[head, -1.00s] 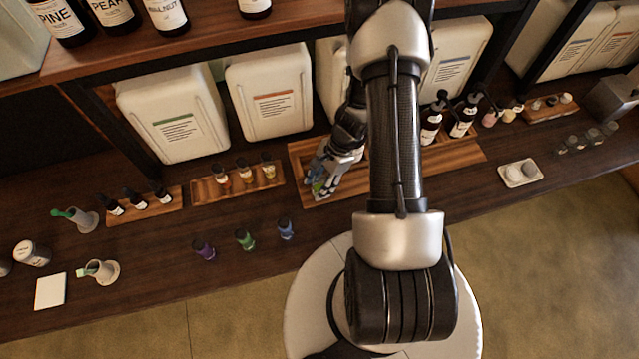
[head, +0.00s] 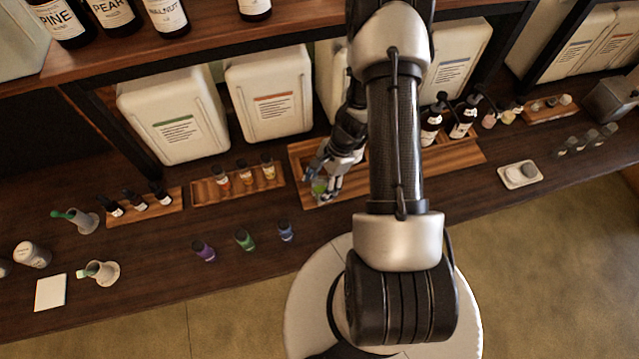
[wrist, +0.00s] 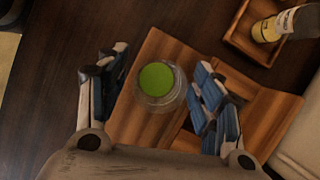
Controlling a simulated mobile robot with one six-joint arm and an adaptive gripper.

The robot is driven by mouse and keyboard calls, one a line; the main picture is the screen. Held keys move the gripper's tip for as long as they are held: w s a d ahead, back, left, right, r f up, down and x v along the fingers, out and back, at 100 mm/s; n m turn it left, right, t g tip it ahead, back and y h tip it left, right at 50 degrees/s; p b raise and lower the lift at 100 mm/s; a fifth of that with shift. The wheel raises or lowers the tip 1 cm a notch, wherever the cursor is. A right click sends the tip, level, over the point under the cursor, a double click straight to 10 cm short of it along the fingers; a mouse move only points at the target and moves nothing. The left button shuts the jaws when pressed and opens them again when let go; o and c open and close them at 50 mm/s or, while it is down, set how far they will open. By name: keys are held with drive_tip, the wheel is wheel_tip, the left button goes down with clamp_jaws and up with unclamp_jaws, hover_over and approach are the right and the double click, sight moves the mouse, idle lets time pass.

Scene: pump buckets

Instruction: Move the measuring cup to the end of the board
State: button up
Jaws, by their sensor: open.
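The measuring cup is a small clear cup with bright green content, seen from above in the wrist view (wrist: 157,82). It stands near the end of the wooden board (wrist: 165,48), and it shows as a green spot in the head view (head: 319,187). My gripper (wrist: 160,90) is open, with one blue-padded finger on each side of the cup and visible gaps between. In the head view my gripper (head: 323,181) is at the left end of the long board (head: 298,160). My arm hides the middle of this board.
A smaller board with little amber bottles (head: 243,176) stands just left. Three small vials, one of them green (head: 244,240), stand on the dark counter in front. White canisters (head: 270,92) stand behind. The counter in front of the long board's left end is clear.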

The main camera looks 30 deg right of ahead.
drive_tip(key=p+v, duration=0.4)
drive_tip(key=v, duration=0.8)
drive_tip(key=w+a+r+n+h, duration=0.15)
drive_tip(key=a+r+n, duration=0.3)
drive_tip(key=r, duration=0.75)
drive_tip(key=s+a+r+n+t+h, duration=0.1)
drive_tip(key=s+a+r+n, duration=0.25)
drive_tip(key=r, duration=0.45)
drive_tip(key=s+a+r+n+t+h, duration=0.1)
drive_tip(key=s+a+r+n, duration=0.2)
drive_tip(key=a+r+n, duration=0.35)
drive_tip(key=s+r+n+t, duration=0.2)
drive_tip(key=s+r, duration=0.3)
drive_tip(key=s, duration=0.3)
drive_tip(key=shift+s+a+r+n+t+h, duration=0.3)
drive_tip(key=shift+r+n+h, duration=0.15)
drive_tip(key=shift+n, duration=0.4)
wheel_tip(320, 180, down, 3)
drive_tip(key=b, duration=0.4)
drive_tip(key=shift+f, duration=0.2)
